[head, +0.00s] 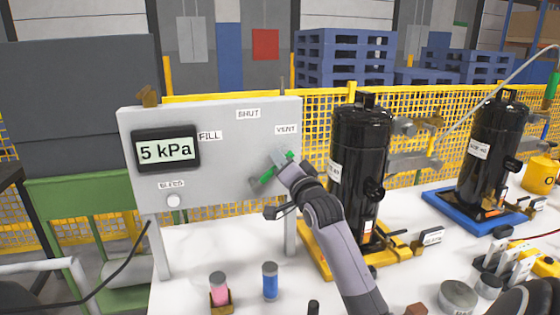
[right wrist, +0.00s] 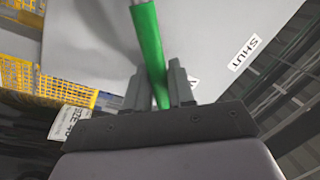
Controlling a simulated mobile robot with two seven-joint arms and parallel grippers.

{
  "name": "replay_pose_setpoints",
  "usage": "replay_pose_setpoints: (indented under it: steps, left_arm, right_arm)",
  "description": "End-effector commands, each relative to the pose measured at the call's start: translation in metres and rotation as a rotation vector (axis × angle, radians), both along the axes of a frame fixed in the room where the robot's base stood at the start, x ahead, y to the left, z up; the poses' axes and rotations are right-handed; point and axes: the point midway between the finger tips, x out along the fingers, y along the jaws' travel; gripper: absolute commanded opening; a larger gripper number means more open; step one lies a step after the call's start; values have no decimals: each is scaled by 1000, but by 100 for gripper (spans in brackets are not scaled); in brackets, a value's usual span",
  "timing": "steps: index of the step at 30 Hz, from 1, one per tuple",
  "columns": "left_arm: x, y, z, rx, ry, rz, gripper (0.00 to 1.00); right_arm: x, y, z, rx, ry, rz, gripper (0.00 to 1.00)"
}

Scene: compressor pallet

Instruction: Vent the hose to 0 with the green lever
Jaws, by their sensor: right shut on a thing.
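The grey panel (head: 225,170) stands upright on the white table and carries a display (head: 166,150) reading 5 kPa. Its labels are FILL (head: 210,136), SHUT (head: 248,114) and VENT (head: 286,129); a round white button (head: 174,201) sits under a BLEED label. The green lever (head: 266,177) is at the panel's right side, below VENT, and is partly hidden by my right gripper (head: 281,168). In the right wrist view the lever (right wrist: 148,40) runs between the fingers of my right gripper (right wrist: 160,90), which is shut on it. My left gripper is not in view.
A black compressor (head: 360,165) on a yellow base stands close right of my right arm. Another compressor (head: 494,155) stands on a blue base (head: 470,212) farther right. Pink (head: 219,288) and blue (head: 270,281) cylinders stand in front of the panel. Yellow mesh fencing (head: 430,150) runs behind.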

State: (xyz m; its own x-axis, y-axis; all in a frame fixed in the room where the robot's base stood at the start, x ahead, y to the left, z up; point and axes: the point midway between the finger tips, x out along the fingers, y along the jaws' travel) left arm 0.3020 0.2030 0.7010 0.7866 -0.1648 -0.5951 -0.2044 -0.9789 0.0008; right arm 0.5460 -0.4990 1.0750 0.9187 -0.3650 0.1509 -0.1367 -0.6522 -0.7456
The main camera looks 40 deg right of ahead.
Motion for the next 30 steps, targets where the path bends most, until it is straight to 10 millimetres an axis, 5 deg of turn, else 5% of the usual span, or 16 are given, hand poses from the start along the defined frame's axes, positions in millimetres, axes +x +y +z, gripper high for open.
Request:
replay_pose_setpoints:
  steps: [13, 14, 15, 30]
  left_arm:
    - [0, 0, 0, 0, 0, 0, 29]
    - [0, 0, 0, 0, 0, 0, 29]
    - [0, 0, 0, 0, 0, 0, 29]
    - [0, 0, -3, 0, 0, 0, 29]
  right_arm:
    - [0, 0, -2, 10, -2, 1, 0]
    - [0, 0, -2, 10, -2, 1, 30]
    - [0, 0, -2, 9, -1, 1, 42]
    - [-13, 5, -5, 9, -4, 0, 42]
